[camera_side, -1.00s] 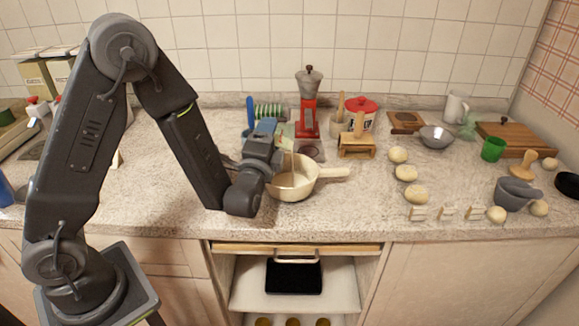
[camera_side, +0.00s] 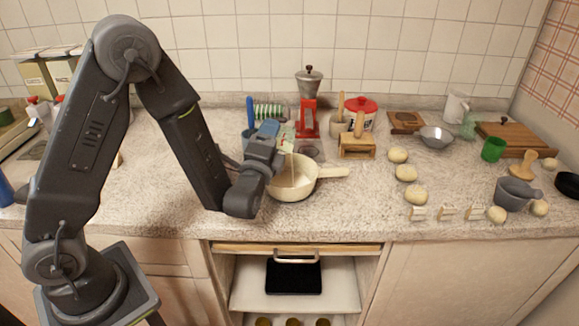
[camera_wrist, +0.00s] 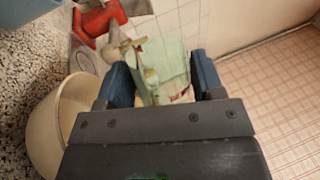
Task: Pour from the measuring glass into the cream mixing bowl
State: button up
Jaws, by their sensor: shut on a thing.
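The cream mixing bowl (camera_side: 300,189) stands upright on the counter, with its handle pointing right. It also shows at the left of the wrist view (camera_wrist: 42,130), partly cut off by my gripper. My gripper (camera_side: 274,133) is above the bowl's left rim. In the wrist view my gripper (camera_wrist: 163,80) has its blue fingers on either side of the pale green, see-through measuring glass (camera_wrist: 172,58), which looks tilted. In the side view the glass is small and mostly hidden. A thin tan streak, apparently a stream, runs down from it into the bowl.
A red grinder (camera_side: 308,119) and a wooden box mill (camera_side: 357,145) stand behind the bowl. Several dough balls (camera_side: 405,173) lie to its right. A grey mortar (camera_side: 513,194) is farther right. The counter's front edge is close before the bowl; an open shelf is below.

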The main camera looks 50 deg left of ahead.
jog(key=shift+w+d+r+m+t+h, duration=0.2)
jog(key=shift+r+m+h, duration=0.1)
jog(key=shift+m, duration=0.6)
jog(key=shift+w+d+r+m+t+h, duration=0.1)
jog(key=shift+d+r+m+h, duration=0.15)
jog(key=shift+m, duration=0.65)
